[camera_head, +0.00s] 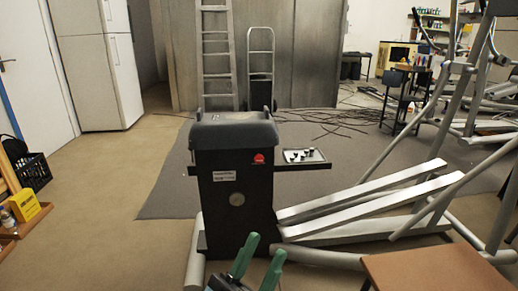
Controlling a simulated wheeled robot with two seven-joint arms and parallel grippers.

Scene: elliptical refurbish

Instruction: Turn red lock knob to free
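The red lock knob (258,158) is a small red round spot on the upper right of the front face of the dark elliptical machine housing (228,207). Its exact turn position is too small to read. My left gripper (266,243) shows at the bottom of the head view, with two green fingers spread apart and nothing visible between them. It is below the knob in the picture and apart from it. My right gripper is not in view.
Silver rails (365,197) extend to the right. A brown tabletop (440,272) is at the lower right. The floor to the left is open.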

